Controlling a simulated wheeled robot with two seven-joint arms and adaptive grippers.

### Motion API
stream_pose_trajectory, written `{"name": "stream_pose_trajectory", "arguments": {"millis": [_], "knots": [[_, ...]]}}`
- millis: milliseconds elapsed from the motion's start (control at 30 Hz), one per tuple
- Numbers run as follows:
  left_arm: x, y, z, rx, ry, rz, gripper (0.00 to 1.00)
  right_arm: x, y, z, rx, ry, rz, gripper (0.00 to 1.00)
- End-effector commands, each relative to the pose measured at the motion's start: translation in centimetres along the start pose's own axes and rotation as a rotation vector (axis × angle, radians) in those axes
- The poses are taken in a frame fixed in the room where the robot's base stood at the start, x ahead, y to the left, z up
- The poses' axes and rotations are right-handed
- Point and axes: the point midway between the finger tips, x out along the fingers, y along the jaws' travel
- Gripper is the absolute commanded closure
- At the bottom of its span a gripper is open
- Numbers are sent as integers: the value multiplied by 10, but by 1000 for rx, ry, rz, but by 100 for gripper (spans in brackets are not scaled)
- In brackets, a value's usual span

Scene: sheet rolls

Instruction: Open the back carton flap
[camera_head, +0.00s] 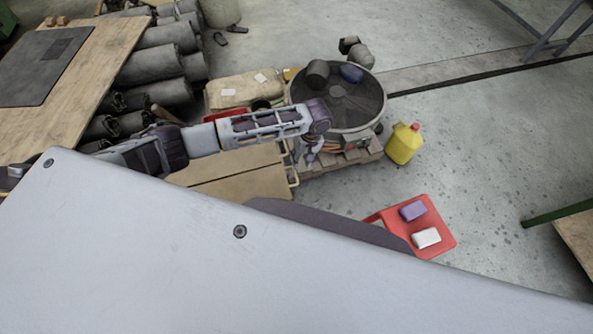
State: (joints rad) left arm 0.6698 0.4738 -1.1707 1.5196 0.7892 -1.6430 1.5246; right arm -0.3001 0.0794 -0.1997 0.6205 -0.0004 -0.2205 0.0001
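A brown cardboard carton (240,186) lies left of centre, partly behind my own pale body panel. A dark seam runs across its top, and the back flap (232,161) lies beyond that seam, looking flat. My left arm reaches over the carton's back side from the left. My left gripper (308,160) hangs down at the carton's right edge, beside the round drum. Its fingertips are small and dark against the background, so I cannot tell their opening or whether they touch anything. My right gripper is not in view.
A round drum (362,112) on a wooden pallet (345,160) stands right of the carton. A yellow jug (403,144) stands beside it. A red tray (438,212) holds two small blocks. Dark rolls (150,65) lie by a wooden table (110,50).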

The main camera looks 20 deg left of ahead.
Motion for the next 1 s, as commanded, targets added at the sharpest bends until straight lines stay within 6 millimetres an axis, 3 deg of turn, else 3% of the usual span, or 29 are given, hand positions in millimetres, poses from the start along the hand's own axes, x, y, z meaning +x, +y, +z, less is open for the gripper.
{"name": "stream_pose_trajectory", "arguments": {"millis": [600, 1000], "knots": [[78, 0, 1, 1, -1, -2, 68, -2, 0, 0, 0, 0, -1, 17], [90, 0, 1, 1, -1, -1, 68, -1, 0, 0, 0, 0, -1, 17]]}}
